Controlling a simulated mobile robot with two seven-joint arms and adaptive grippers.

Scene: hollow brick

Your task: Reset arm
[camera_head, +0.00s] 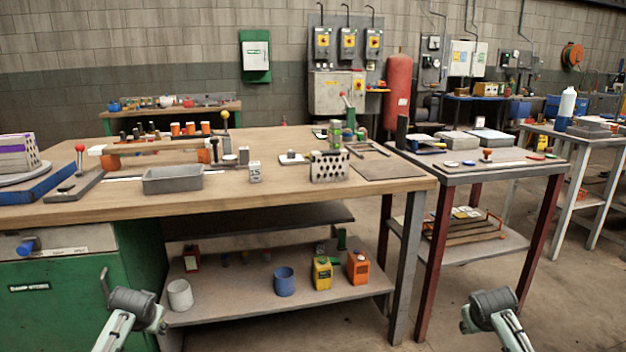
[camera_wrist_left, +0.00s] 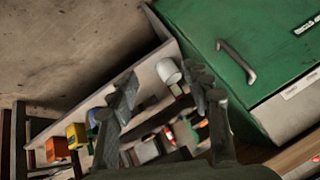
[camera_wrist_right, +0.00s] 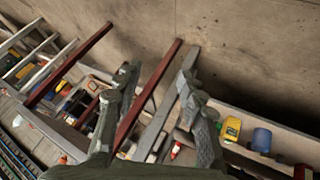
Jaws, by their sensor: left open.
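My left gripper (camera_wrist_left: 160,84) is open and empty in the left wrist view, its two dark fingers spread apart. My right gripper (camera_wrist_right: 158,76) is also open and empty in the right wrist view. In the head view, parts of both my arms show low at the bottom left and bottom right, in front of the benches; the finger gaps cannot be made out there. A pale block with dark holes (camera_head: 329,166) stands on the wooden workbench (camera_head: 330,203), away from both arms.
A grey tray (camera_head: 172,181) is on the workbench. The lower shelf (camera_head: 230,305) holds a blue cup (camera_head: 284,281), a yellow container (camera_head: 322,273) and an orange container (camera_head: 358,268). A green cabinet (camera_head: 60,300) stands at left, a red-legged table (camera_head: 490,172) at right. Floor between my arms looks clear.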

